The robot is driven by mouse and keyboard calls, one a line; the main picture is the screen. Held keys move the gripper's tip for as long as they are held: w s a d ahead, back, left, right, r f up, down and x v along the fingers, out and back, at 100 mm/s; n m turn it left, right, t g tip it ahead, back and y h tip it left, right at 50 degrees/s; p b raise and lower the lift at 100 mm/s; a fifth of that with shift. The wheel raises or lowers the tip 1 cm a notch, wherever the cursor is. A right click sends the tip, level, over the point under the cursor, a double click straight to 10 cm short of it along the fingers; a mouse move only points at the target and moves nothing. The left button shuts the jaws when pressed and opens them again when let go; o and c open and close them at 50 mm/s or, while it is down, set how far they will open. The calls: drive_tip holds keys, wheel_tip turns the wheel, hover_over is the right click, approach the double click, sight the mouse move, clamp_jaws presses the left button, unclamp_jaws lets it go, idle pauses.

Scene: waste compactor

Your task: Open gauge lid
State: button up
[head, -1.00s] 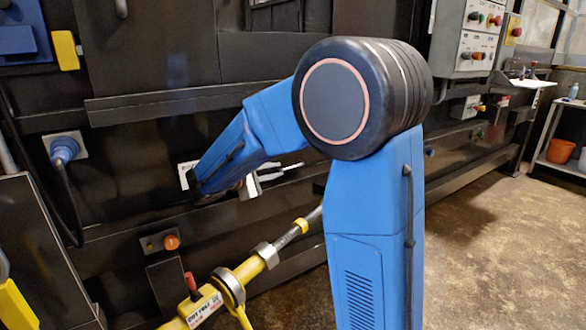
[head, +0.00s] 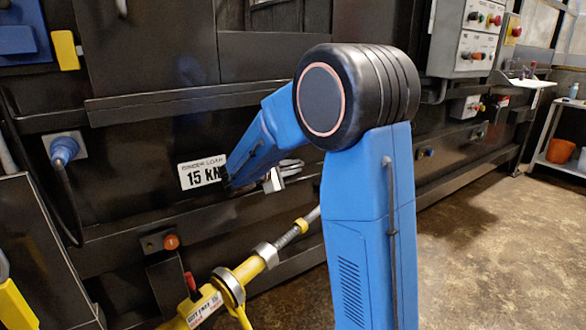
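I cannot make out a gauge or its lid in the head view; my blue arm covers part of the machine's front. My gripper (head: 285,174) shows only in part, as pale metal pieces behind and below my forearm, in front of the dark machine wall. How far its fingers are apart cannot be told. I see nothing clearly held in it.
A white "15 kN" sign (head: 200,173) is on the dark wall left of my forearm. A yellow binder (head: 247,270) with a metal rod slants up below my gripper. A grey control box (head: 478,38) is at upper right. Brown floor (head: 480,240) is clear at right.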

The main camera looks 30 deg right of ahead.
drive_tip(key=shift+c, duration=0.5)
clamp_jaws()
idle(0.8)
